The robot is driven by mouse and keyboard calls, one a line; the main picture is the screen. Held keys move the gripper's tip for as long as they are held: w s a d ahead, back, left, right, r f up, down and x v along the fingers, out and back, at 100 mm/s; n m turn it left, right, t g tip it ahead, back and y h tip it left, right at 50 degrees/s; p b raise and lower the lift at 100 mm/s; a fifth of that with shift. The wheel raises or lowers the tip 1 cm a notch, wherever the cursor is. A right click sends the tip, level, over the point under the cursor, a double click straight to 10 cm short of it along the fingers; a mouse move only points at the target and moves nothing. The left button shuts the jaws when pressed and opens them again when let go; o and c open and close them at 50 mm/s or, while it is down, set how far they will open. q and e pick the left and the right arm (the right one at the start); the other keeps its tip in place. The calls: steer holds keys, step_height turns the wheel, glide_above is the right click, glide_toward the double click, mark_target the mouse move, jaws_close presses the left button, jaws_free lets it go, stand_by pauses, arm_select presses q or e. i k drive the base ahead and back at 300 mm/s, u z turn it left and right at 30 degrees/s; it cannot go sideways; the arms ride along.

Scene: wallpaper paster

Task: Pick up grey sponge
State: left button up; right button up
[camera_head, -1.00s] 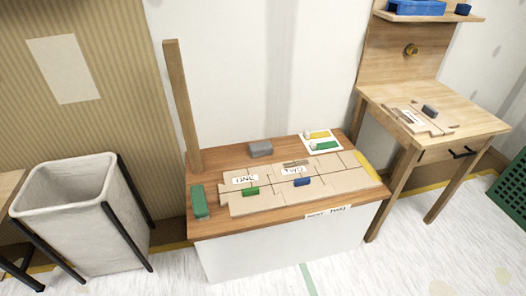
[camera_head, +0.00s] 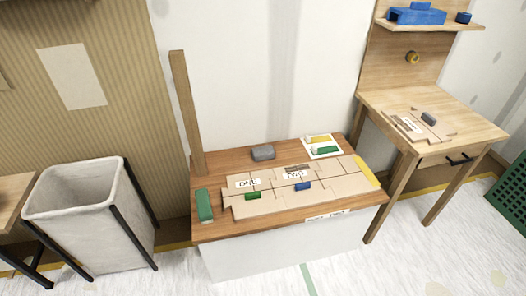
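A grey sponge (camera_head: 263,153) lies near the back edge of the wooden-topped table (camera_head: 218,167), close to the wall. It is a small rounded block, fully visible, with nothing touching it from above. Neither of my grippers shows in the head view.
On the table are joined cardboard pieces (camera_head: 262,206) with small green and blue blocks, a green block (camera_head: 204,205) at the left, and a white card (camera_head: 321,145) behind. A wooden post (camera_head: 187,115) rises at the back left. A bin (camera_head: 80,215) stands left, a wooden desk (camera_head: 430,110) right.

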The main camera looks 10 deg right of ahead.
mark_target(262, 153)
steer(key=k, duration=0.6)
steer(key=z, duration=0.8)
steer(key=i, duration=1.75)
steer(key=u, duration=0.95)
